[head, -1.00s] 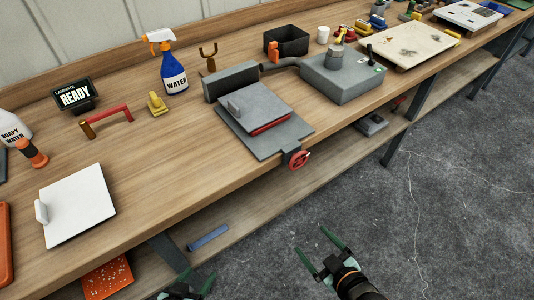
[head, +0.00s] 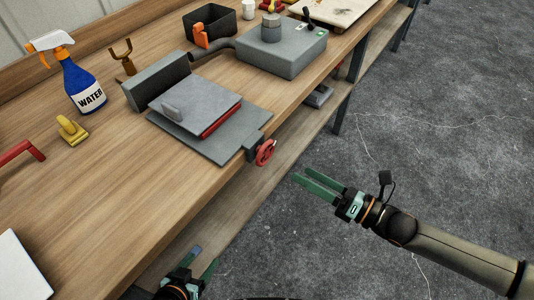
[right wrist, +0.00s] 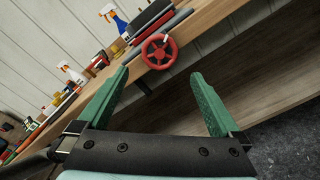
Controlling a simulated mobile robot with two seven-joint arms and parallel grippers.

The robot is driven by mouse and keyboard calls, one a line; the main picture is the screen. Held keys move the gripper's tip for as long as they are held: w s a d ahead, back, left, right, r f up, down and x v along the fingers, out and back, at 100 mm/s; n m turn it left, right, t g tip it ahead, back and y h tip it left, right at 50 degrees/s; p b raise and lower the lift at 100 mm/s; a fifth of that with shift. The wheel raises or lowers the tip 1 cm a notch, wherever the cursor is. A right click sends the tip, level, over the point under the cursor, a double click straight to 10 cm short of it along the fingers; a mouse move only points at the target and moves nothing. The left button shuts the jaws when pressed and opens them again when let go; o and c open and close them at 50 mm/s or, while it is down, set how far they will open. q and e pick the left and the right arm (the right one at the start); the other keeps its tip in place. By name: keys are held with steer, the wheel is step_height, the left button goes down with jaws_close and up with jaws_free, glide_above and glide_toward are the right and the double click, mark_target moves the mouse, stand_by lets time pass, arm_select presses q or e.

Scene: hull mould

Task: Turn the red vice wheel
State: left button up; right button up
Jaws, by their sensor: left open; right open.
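The red vice wheel (head: 265,152) is on the front edge of the bench, at the end of the grey vice (head: 222,140). It also shows in the right wrist view (right wrist: 159,51), ahead of the fingers and between them. My right gripper (head: 320,182) is open and empty, to the right of the wheel and apart from it, pointing toward the bench. Its green fingers (right wrist: 160,92) are spread in the right wrist view. My left gripper (head: 203,264) is open and empty at the bottom of the head view, below the bench's front edge.
A grey box (head: 283,52) with a hose stands behind the vice. A blue water spray bottle (head: 84,88), a yellow clamp (head: 72,130) and a black bin (head: 211,22) are on the bench. A lower shelf (head: 222,212) runs under the bench. The floor at right is clear.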

mark_target(268, 155)
steer(key=x, duration=1.1)
steer(key=shift+s, duration=0.1)
steer(key=shift+c, duration=0.4)
steer(key=c, duration=1)
